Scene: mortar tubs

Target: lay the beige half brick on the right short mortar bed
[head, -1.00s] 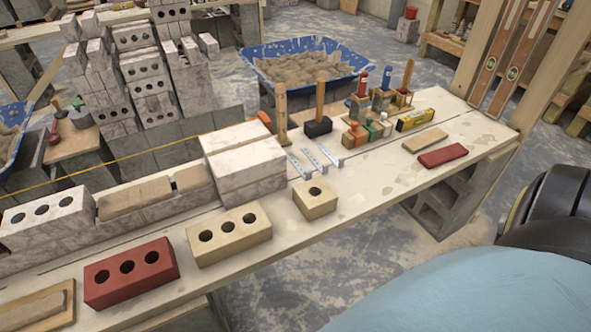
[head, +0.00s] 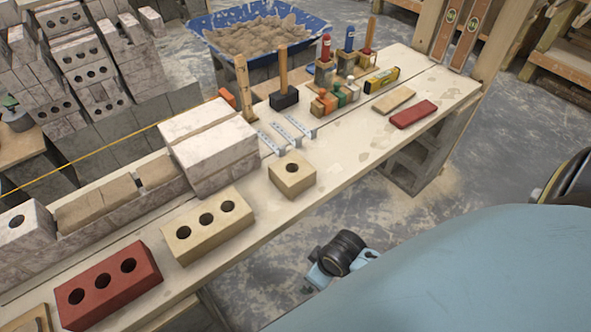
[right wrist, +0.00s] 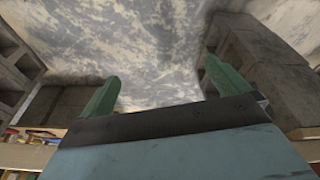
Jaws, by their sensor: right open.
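The beige half brick (head: 292,178) with one hole sits on the bench, right of the beige three-hole brick (head: 208,228). On the low block wall at left lie two tan mortar beds: a longer one (head: 97,204) and a short right one (head: 156,172), close to the stacked pale blocks. My right gripper is open and empty in the right wrist view (right wrist: 160,88), its green fingers apart over the floor. My left gripper is not in view.
Large pale blocks (head: 210,150) stand right of the short bed. A red three-hole brick (head: 108,286) lies at front left. A yellow string line (head: 85,163) runs along the wall. The bench right of the half brick is mostly clear.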

